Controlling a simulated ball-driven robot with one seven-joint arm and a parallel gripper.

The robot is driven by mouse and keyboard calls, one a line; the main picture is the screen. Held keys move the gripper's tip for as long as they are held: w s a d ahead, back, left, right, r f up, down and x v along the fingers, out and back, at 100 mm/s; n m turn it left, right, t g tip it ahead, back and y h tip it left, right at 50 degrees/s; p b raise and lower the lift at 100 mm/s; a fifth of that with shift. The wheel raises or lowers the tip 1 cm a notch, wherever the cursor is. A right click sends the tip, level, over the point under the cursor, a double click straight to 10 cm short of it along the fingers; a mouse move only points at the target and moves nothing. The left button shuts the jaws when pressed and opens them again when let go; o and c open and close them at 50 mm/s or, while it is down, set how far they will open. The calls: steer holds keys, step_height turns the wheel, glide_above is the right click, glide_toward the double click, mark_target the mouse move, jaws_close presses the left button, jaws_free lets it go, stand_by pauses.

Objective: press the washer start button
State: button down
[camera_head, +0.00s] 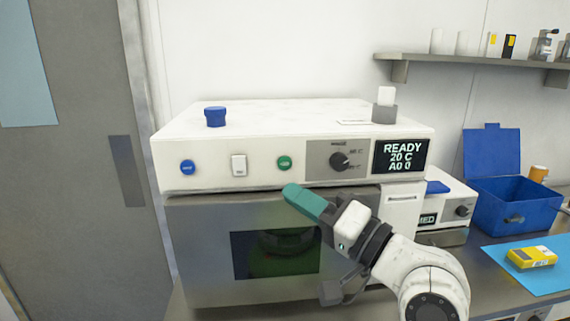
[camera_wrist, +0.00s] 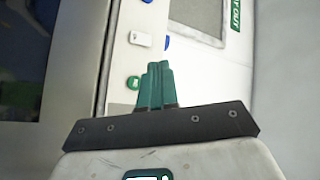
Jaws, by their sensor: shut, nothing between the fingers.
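The washer (camera_head: 290,120) is a white-topped machine with a grey front door and a dark window. Its panel carries a green button (camera_head: 285,162), a white rocker switch (camera_head: 239,165), a blue button (camera_head: 188,167), a knob (camera_head: 340,160) and a display (camera_head: 401,156) reading READY, 20 C, A0 0. My gripper (camera_head: 292,191) has green fingers, shut and empty, just below the green button in the head view. In the wrist view, the green button (camera_wrist: 133,82) shows beside the fingers (camera_wrist: 158,68). I cannot tell whether they touch the panel. The button labels are too small to read.
A blue cap (camera_head: 215,116) and a small grey holder (camera_head: 384,113) stand on the washer top. To the right are a smaller white device (camera_head: 445,200), an open blue box (camera_head: 512,208) and a yellow packet (camera_head: 531,257) on a blue mat. A shelf (camera_head: 470,60) hangs above.

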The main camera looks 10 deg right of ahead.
steer(key=w+b, duration=0.2)
steer(key=w, duration=0.6)
steer(key=shift+w, duration=0.4)
stand_by(1.8)
steer(key=shift+w, duration=0.4)
steer(key=shift+w, duration=0.35)
stand_by(0.6)
steer(key=shift+s, duration=0.8)
steer(key=shift+s+p, duration=0.75)
steer(key=shift+s, duration=1.75)
